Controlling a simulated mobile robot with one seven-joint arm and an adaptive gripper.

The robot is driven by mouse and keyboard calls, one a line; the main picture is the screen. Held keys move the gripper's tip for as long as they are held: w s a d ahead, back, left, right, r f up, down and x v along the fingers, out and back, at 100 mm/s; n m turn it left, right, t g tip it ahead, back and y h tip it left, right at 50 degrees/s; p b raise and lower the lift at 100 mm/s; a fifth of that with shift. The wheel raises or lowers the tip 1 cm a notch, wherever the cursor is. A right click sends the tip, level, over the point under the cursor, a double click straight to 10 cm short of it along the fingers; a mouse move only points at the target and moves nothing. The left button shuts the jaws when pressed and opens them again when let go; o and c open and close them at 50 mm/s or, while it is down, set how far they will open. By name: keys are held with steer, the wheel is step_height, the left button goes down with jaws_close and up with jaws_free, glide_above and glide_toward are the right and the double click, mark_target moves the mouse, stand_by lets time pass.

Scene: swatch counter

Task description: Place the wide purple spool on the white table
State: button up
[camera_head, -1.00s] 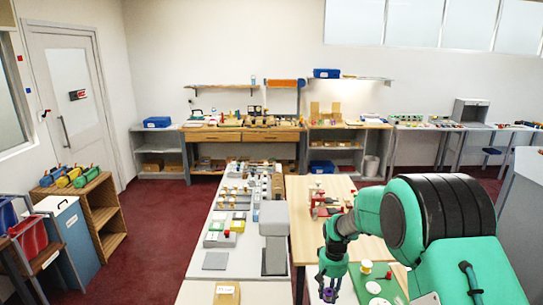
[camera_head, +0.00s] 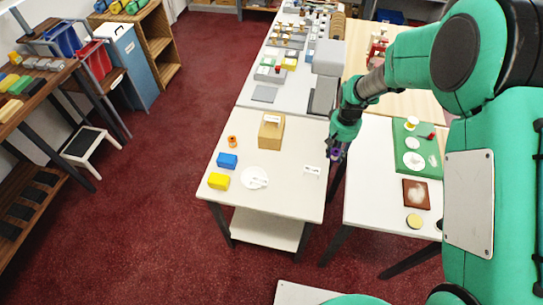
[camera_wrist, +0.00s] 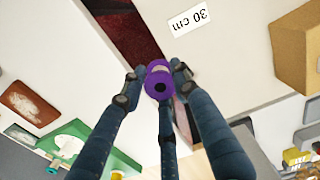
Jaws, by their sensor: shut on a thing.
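In the head view my gripper (camera_head: 337,148) hangs beside the right edge of a white table (camera_head: 290,200), and a bit of purple spool (camera_head: 335,154) shows there. The white table also fills much of the wrist view (camera_wrist: 215,65). The spool appears raised near the gap between this table and another pale table to the right. The exact height cannot be told.
The right table holds a green mat (camera_head: 428,170) and brown tray (camera_head: 416,193).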

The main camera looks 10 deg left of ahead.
steer(key=s+a+f+n, duration=0.1)
steer(key=s+a, duration=0.3)
steer(key=s, duration=0.1)
steer(key=s+a+f+n, duration=0.1)
steer(key=s+a+f, duration=0.1)
steer(key=s+a, duration=0.2)
steer(key=s+a+f+n+b, duration=0.1)
steer(key=s+a, duration=0.3)
steer(key=s, duration=0.4)
steer(key=shift+s+a+f+n, duration=0.15)
steer(key=shift+s+f+n, duration=0.15)
steer(key=shift+n, duration=0.3)
steer(key=shift+w, duration=0.2)
steer(key=b, duration=0.2)
glide_above(282, 170)
steer(key=shift+s+d+f, duration=0.2)
steer(key=shift+s+f, duration=0.1)
steer(key=shift+f, duration=0.4)
steer(key=shift+w+a, duration=0.1)
steer(key=shift+w, duration=0.1)
steer(key=shift+w+f+b, duration=0.15)
steer(key=shift+f+b, duration=0.1)
steer(key=shift+b, duration=0.05)
steer(key=shift+a+f+b, duration=0.1)
steer(key=shift+f+b, duration=0.3)
steer(key=shift+f, duration=1.15)
steer(key=shift+f, duration=0.15)
